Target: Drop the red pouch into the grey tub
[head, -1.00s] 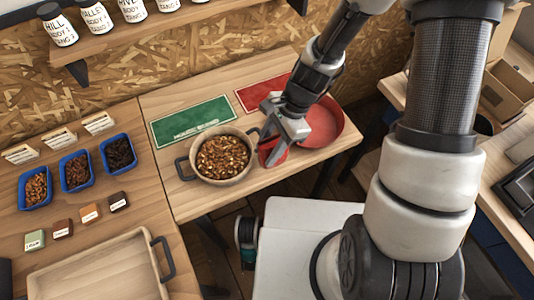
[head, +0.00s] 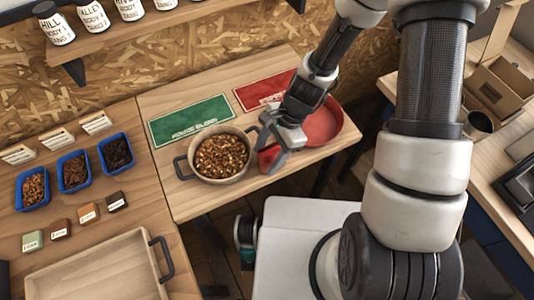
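A small red pouch (head: 267,157) shows at the front part of the table, just right of the bean pot, partly hidden by my gripper. My gripper (head: 270,145) is over and against the pouch in the head view, its fingers pointing down and left. The fingertips and the pouch overlap, so I cannot tell whether they are closed on it or whether it is lifted. I cannot identify the grey tub for certain. A dark grey round container (head: 479,124) on the right bench is partly hidden behind my arm.
A pot of beans (head: 222,174) stands left of my gripper, and a red round pan (head: 325,123) stands right of it. Green (head: 190,121) and red (head: 262,92) mats lie behind. A wooden tray (head: 100,272), blue bins and sample blocks fill the left table. An open cardboard box (head: 497,90) stands right.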

